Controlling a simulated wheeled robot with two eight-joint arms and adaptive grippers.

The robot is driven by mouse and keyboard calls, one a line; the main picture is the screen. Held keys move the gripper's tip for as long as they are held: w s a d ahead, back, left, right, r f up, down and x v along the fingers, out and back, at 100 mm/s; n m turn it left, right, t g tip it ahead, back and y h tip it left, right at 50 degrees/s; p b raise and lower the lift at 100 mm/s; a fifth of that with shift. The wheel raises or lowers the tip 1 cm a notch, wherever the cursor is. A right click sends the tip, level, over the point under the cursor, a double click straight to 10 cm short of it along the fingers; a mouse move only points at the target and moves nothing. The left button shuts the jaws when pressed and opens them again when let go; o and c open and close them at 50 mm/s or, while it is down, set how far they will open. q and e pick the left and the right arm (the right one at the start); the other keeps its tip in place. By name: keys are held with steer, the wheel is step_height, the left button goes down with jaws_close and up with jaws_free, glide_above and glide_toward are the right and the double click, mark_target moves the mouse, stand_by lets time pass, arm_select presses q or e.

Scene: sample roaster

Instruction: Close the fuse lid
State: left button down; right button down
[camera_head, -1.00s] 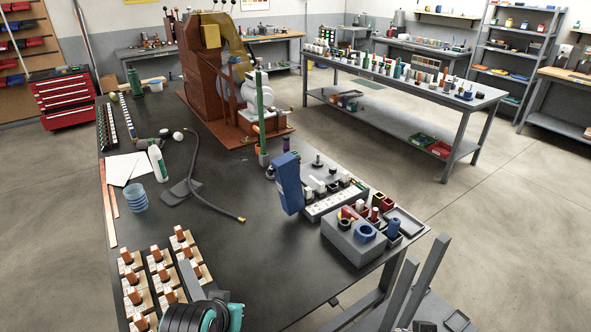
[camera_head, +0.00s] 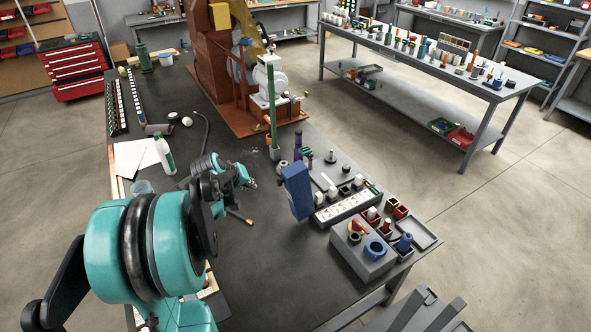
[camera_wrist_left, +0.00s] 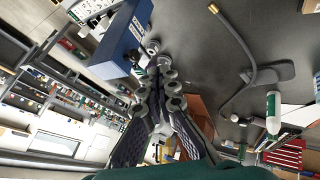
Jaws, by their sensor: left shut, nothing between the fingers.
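The blue fuse lid (camera_head: 297,190) stands raised, slightly tilted, at the left end of the fuse box (camera_head: 347,206), whose white face with several small parts is uncovered. In the left wrist view the lid (camera_wrist_left: 122,42) is a blue slab at the upper left. My left gripper (camera_head: 250,184) reaches over the dark bench to the left of the lid, with a visible gap between them. Its fingers (camera_wrist_left: 154,52) are shut and empty, their tips near the lid's edge in the wrist picture. The lid's hinge is not clear to see. My right gripper is out of view.
A grey block (camera_head: 362,258) with coloured parts stands in front of the fuse box. A green column (camera_head: 271,105) and the brown roaster (camera_head: 213,55) stand behind.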

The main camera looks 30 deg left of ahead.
arm_select(q)
steer(key=w+f+b, duration=0.4)
steer(key=w+f, duration=0.3)
steer(key=w, duration=0.3)
steer(key=shift+d, duration=0.35)
